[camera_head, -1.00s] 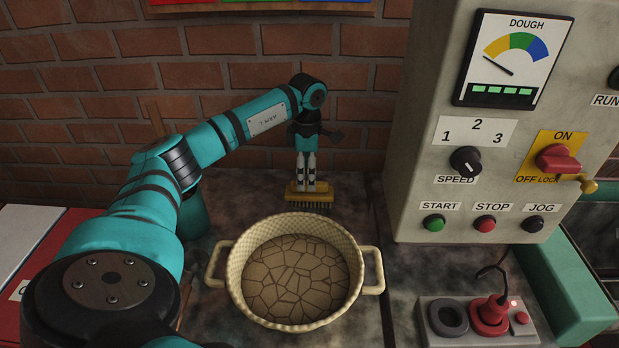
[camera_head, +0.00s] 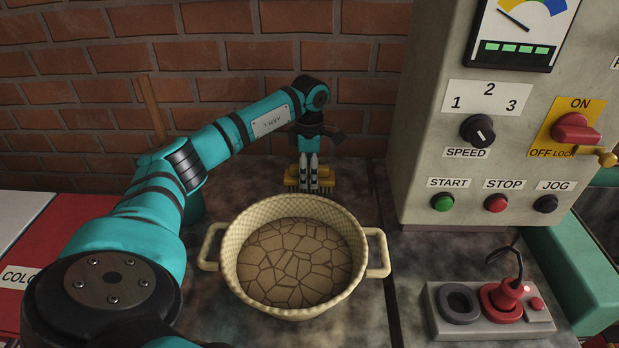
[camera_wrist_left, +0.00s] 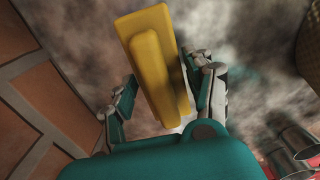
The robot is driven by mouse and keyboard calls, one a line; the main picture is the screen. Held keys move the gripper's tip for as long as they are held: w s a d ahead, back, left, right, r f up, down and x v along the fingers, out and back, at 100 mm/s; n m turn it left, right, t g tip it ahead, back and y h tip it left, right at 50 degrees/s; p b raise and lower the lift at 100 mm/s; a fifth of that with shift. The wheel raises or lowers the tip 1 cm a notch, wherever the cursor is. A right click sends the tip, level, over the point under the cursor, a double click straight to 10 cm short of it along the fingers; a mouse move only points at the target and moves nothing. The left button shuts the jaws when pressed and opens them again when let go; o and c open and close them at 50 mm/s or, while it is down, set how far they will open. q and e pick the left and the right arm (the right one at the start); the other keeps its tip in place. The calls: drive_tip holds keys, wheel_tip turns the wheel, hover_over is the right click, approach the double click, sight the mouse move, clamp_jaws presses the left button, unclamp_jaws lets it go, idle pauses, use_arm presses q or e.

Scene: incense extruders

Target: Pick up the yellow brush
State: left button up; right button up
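The yellow brush (camera_head: 326,180) stands bristles down on the dark, stained tabletop behind the cream pot, its length running left to right in the head view. My left gripper (camera_head: 309,186) points down at the brush, with the near finger in front of its middle and hiding part of it. In the left wrist view the brush (camera_wrist_left: 152,55) lies between the two spread fingers of the gripper (camera_wrist_left: 164,82). A gap shows on the left side, and the right finger is close to the brush; I cannot tell if it touches. My right gripper is not in view.
A cream two-handled pot (camera_head: 247,285) with a cracked brown surface inside stands just in front of the brush. A grey control panel (camera_head: 430,190) rises to the right. A socket box (camera_head: 538,317) is at front right. A brick wall (camera_head: 240,60) closes the back.

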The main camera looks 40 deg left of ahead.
sight(309, 166)
use_arm(q)
drive_tip(key=c, duration=0.8)
wheel_tip(309, 166, up, 10)
